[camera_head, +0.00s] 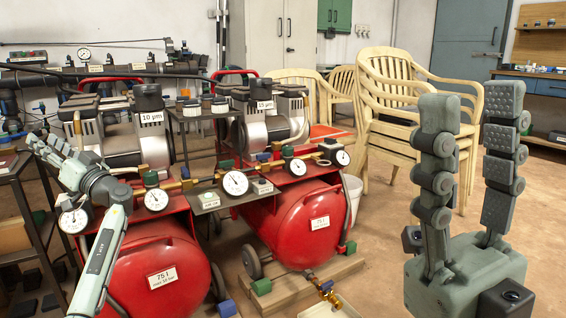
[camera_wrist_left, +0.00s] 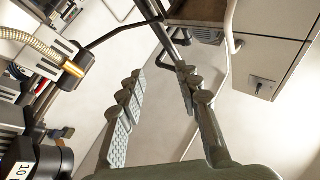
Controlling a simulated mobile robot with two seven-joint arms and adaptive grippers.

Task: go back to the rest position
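My left gripper (camera_head: 43,143) is at the left of the head view, its arm rising from the lower left. It is in front of the left compressor's left side and points up and left. In the left wrist view its two fingers (camera_wrist_left: 160,74) stand apart with nothing between them. My right gripper (camera_head: 472,95) is large at the right of the head view. Its two fingers point up, apart, with nothing held between them. It overlaps the chairs and floor behind it in the picture.
Two red compressors (camera_head: 160,285) with gauges fill the left and middle. A dark metal rack (camera_head: 38,220) stands at the far left near my left arm. Stacked beige chairs (camera_head: 385,75) are behind my right gripper. Open floor (camera_head: 375,235) lies right of the compressors.

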